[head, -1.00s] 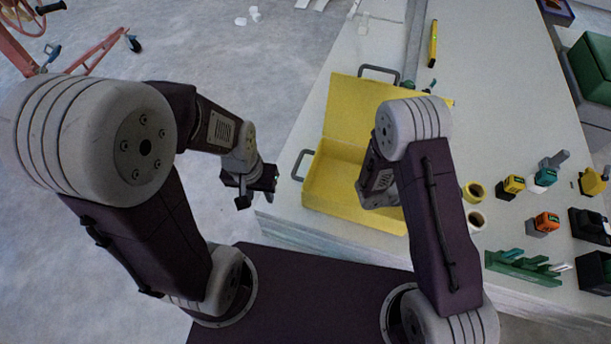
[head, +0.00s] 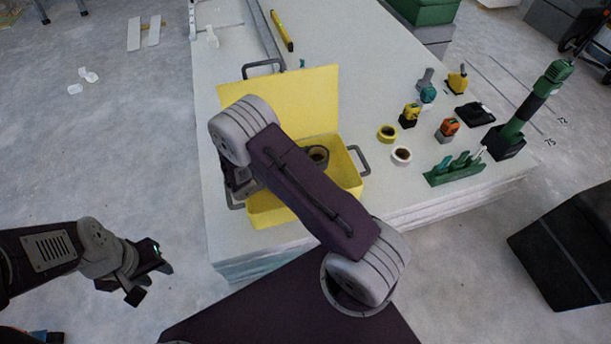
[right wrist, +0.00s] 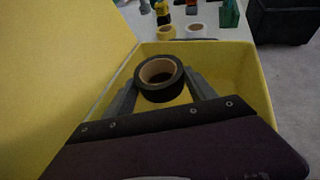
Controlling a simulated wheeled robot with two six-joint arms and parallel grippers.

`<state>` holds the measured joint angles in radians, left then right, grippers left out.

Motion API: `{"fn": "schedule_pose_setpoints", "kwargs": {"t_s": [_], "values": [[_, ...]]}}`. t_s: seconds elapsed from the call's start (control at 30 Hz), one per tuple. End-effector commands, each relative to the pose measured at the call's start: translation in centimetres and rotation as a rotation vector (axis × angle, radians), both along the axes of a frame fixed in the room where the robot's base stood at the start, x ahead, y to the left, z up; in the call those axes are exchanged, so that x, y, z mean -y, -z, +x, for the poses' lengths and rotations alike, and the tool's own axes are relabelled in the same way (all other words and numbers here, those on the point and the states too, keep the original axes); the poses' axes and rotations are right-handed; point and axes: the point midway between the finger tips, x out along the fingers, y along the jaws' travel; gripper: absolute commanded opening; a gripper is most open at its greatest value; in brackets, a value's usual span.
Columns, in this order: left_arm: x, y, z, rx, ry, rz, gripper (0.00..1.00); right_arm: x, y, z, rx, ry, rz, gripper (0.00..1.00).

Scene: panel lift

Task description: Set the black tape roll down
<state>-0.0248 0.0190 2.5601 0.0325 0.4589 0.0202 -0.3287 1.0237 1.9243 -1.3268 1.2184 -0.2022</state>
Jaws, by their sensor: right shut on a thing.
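The black tape roll (head: 318,155) shows inside the open yellow box (head: 357,184), beside my right arm. In the right wrist view, the black tape roll (right wrist: 160,95) sits between the fingers of my right gripper (right wrist: 162,82), which is shut on it. The roll is inside the yellow box (right wrist: 258,72), with its hole facing up; I cannot tell whether it touches the bottom. My arm hides the right gripper in the head view. My left gripper (head: 152,281) is open and empty over the floor, left of the table.
The box lid (head: 290,97) stands open at the back. Right of the box on the table (head: 345,40) are a yellow tape roll (head: 387,133), a white tape roll (head: 402,155), a green rack (head: 455,169) and several small tools. A yellow level (head: 282,32) lies farther back.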

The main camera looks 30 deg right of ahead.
Motion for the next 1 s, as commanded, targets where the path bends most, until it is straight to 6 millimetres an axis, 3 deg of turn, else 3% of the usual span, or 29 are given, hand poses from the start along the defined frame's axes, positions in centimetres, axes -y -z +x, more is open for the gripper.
{"fn": "schedule_pose_setpoints", "kwargs": {"t_s": [0.27,0.47,1.0], "values": [[0.0,1.0,0.0,0.000,0.000,0.000,0.36,-1.0,1.1,0.4,-0.001,0.001,-0.001,0.24],[0.0,4.0,0.0,0.000,0.000,0.000,0.36,-1.0,4.9,0.3,-0.001,0.001,0.000,0.24],[0.0,4.0,0.0,0.000,0.000,0.000,0.36,-1.0,5.5,0.4,0.000,0.000,0.000,0.24]]}}
